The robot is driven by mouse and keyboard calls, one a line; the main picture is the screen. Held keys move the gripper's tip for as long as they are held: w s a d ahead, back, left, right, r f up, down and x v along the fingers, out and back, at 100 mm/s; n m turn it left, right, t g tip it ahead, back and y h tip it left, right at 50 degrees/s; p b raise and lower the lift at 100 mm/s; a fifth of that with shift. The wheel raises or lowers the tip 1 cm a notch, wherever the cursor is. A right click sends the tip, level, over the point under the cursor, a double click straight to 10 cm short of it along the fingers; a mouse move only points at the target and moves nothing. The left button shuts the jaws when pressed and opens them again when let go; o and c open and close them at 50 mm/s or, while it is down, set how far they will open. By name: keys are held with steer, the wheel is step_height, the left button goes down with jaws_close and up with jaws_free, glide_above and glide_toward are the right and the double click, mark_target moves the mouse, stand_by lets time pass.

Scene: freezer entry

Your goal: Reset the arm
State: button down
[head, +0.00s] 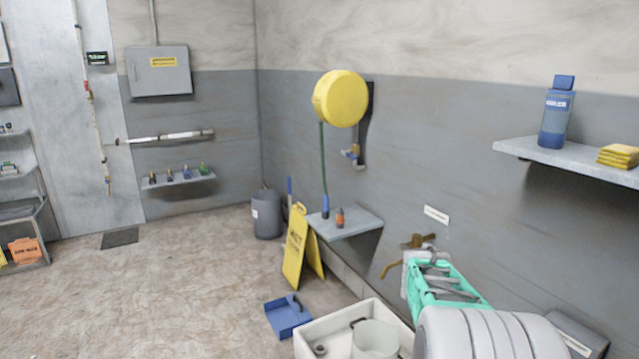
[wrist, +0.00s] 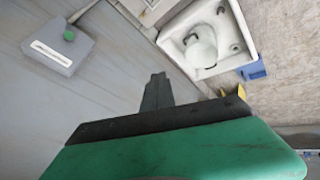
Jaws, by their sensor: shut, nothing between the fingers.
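My arm reaches in from the lower right of the head view, with a grey ribbed link and a teal gripper (head: 412,275). In that view the gripper is in front of the wall, over the right end of the white sink (head: 308,347) and close to the brass tap (head: 420,241). I cannot tell whether it touches the tap. In the wrist view the dark fingers of my gripper (wrist: 156,88) are together and hold nothing. Their green housing fills the bottom of that view.
A grey bucket (head: 375,340) stands in the sink. A blue dustpan (head: 287,316) and a yellow floor sign (head: 296,248) are beside it. A small shelf (head: 345,222) and a higher shelf (head: 575,157) jut from the wall.

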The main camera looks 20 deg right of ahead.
steer(key=s+a+r+n+y+p, duration=0.1)
steer(key=a+r+p, duration=0.1)
steer(key=a+r, duration=0.4)
steer(key=a+r+y+p, duration=0.1)
steer(key=a+r+p, duration=0.2)
steer(key=a, duration=0.6)
steer(key=s+a+r+n+y+p, duration=0.1)
steer(key=s+a+r+p, duration=0.2)
steer(key=a, duration=0.6)
steer(key=s+a+r+n+y+p, duration=0.1)
steer(key=s+a+r+p, duration=0.3)
steer(key=s+a, duration=0.4)
steer(key=shift+s+a+r+n+y+p, duration=0.15)
steer(key=shift+s+a+n+y+p, duration=0.1)
steer(key=shift+a+n+y+p, duration=0.25)
